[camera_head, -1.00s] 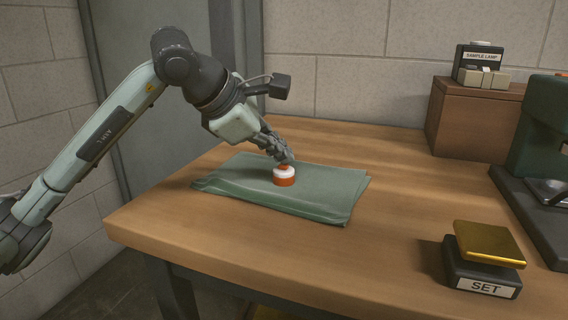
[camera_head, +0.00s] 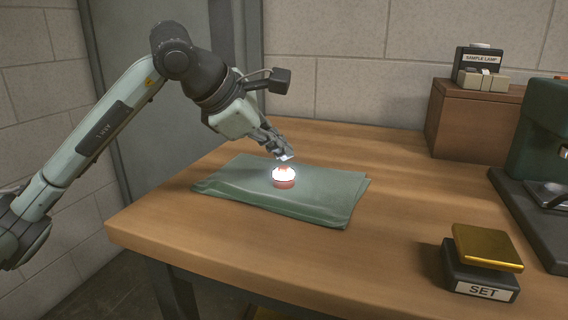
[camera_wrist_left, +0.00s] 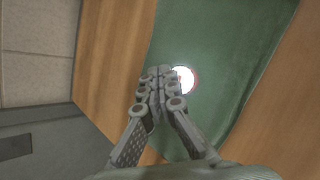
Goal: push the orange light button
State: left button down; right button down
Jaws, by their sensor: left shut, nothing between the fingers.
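The orange light button (camera_head: 284,178) sits on a folded green cloth on the wooden table. Its white ring glows brightly, and its body looks pinkish in the glare. It also shows lit in the left wrist view (camera_wrist_left: 184,79), just past the fingertips. My left gripper (camera_head: 285,157) is shut and empty, just above the button with a small gap. In the left wrist view its fingers (camera_wrist_left: 156,88) are together beside the button. My right gripper is not in view.
The green cloth (camera_head: 325,199) lies flat around the button. A gold-topped SET block (camera_head: 483,287) is at the front right. A sample lamp box (camera_head: 481,80) stands on a brown wooden box (camera_head: 470,128) at the back. A dark green machine (camera_head: 541,140) is at the right edge.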

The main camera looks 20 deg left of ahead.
aim_at(281, 168)
pick_arm(q)
notch_tip(281, 168, up, 6)
jog(key=p, duration=0.4)
dwell(0.4)
